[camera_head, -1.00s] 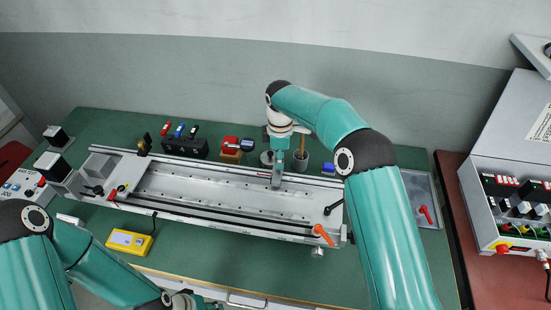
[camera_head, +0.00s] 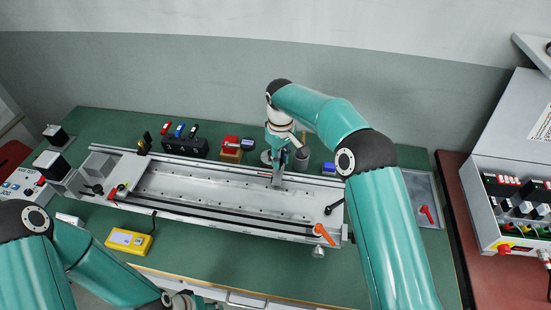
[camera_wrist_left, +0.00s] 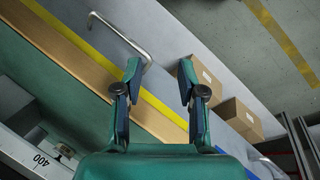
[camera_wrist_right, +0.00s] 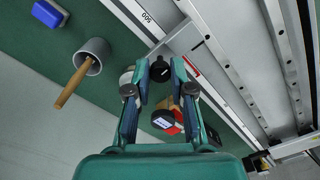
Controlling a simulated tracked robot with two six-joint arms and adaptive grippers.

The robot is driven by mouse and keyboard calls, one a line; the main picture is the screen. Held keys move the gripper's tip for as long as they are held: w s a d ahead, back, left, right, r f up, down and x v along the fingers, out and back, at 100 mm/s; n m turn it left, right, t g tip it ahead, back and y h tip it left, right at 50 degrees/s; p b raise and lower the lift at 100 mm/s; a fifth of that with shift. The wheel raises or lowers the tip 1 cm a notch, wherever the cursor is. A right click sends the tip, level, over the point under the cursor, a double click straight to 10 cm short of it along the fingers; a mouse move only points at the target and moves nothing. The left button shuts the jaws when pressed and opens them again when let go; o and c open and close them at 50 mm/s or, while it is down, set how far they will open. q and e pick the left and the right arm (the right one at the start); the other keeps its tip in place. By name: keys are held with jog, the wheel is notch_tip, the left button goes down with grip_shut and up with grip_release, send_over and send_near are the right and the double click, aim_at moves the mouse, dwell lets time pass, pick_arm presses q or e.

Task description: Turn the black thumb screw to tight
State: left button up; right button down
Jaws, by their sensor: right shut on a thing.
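The black thumb screw (camera_wrist_right: 160,70) shows in the right wrist view as a dark round knob, on a metal bar beside the long grey rail fixture (camera_head: 225,186). My right gripper (camera_wrist_right: 159,68) is shut on it, with one finger on each side. In the head view, the right gripper (camera_head: 275,157) points down at the fixture's back edge and hides the screw. My left gripper (camera_wrist_left: 159,68) is open and empty, away from the fixture, above the table's front edge and the floor.
A grey cup with a wooden handle (camera_wrist_right: 86,62) stands close to my right gripper. A red-and-tan block (camera_head: 231,148) is left of it. An orange lever (camera_head: 323,234) and a yellow box (camera_head: 129,241) are near the front. An open case (camera_head: 510,190) stands at right.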

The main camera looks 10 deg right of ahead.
aim_at(281, 160)
jog(key=shift+w+d+r+m, duration=0.25)
jog(key=shift+w+m, duration=0.05)
jog(key=shift+m, duration=0.3)
jog(key=c, duration=1.4)
grip_release()
jog(key=o, duration=0.4)
jog(key=shift+f, duration=0.15)
jog(key=shift+a, duration=0.1)
notch_tip(281, 160, up, 12)
jog(key=shift+f, duration=0.1)
